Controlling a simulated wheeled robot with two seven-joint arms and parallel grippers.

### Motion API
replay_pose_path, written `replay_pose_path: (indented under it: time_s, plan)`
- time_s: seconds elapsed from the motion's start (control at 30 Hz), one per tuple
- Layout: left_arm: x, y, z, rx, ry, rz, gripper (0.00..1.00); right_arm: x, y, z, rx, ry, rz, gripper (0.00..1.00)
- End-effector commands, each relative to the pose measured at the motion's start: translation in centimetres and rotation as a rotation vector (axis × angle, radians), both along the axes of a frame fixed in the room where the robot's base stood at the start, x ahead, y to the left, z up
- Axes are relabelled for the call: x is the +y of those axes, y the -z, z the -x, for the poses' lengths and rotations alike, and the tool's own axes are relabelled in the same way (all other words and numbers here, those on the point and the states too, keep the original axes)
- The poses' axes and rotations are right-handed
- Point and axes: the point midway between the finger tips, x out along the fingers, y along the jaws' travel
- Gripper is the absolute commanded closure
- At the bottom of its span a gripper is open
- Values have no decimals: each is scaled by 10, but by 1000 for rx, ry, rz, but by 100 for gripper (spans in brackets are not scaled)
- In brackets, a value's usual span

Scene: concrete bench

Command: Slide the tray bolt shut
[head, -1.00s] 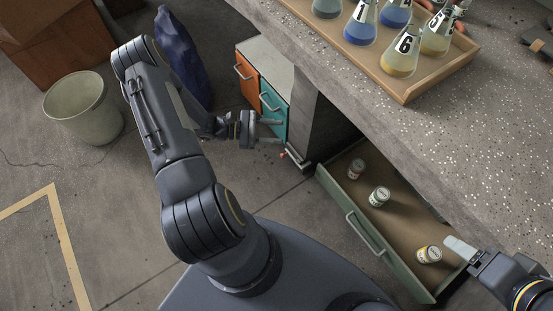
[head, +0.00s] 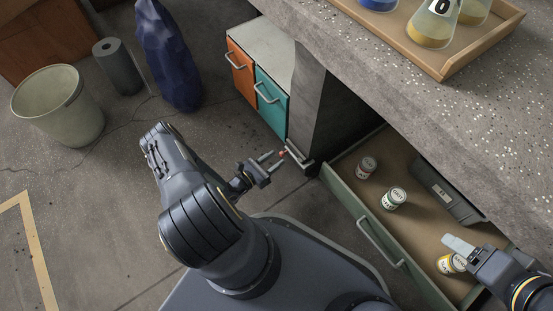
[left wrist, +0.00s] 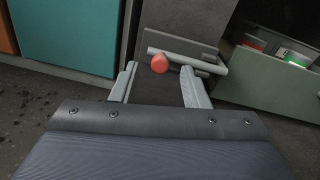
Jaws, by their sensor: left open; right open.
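The bolt is a pale metal bar (head: 298,156) with a red knob (head: 283,154), low by the foot of the bench leg. In the left wrist view the bar (left wrist: 200,64) lies across a dark grey plate, and the red knob (left wrist: 159,64) faces me. My left gripper (head: 275,160) is open, with its fingers pointing at the bolt. In the left wrist view its fingertips are on either side of the knob, and contact cannot be told. My right gripper (head: 460,244) is open over the drawer; its fingers overlap in the head view.
A green drawer (head: 357,210) stands open under the bench, holding several small jars and a dark grey case (head: 445,191). Orange (head: 242,70) and teal (head: 271,103) cabinet fronts are left of the bench leg. A flask tray (head: 462,66) sits on the bench.

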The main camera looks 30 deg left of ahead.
Motion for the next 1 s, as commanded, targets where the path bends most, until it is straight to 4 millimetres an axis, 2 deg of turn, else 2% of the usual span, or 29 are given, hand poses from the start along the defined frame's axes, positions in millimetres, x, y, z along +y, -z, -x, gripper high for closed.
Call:
replay_pose_path:
  time_s: [0.17,0.43,0.77,1.0]
  plan:
    - [-5,0,-14,-1,1,0,59,0,5,0,0,0,0,36]
    - [-5,-1,-16,0,1,0,59,0,5,0,0,0,0,36]
    - [-5,-1,-15,0,1,0,100,0,5,0,0,0,0,36]
    - [-7,-1,-14,0,1,1,100,0,4,0,0,0,0,36]
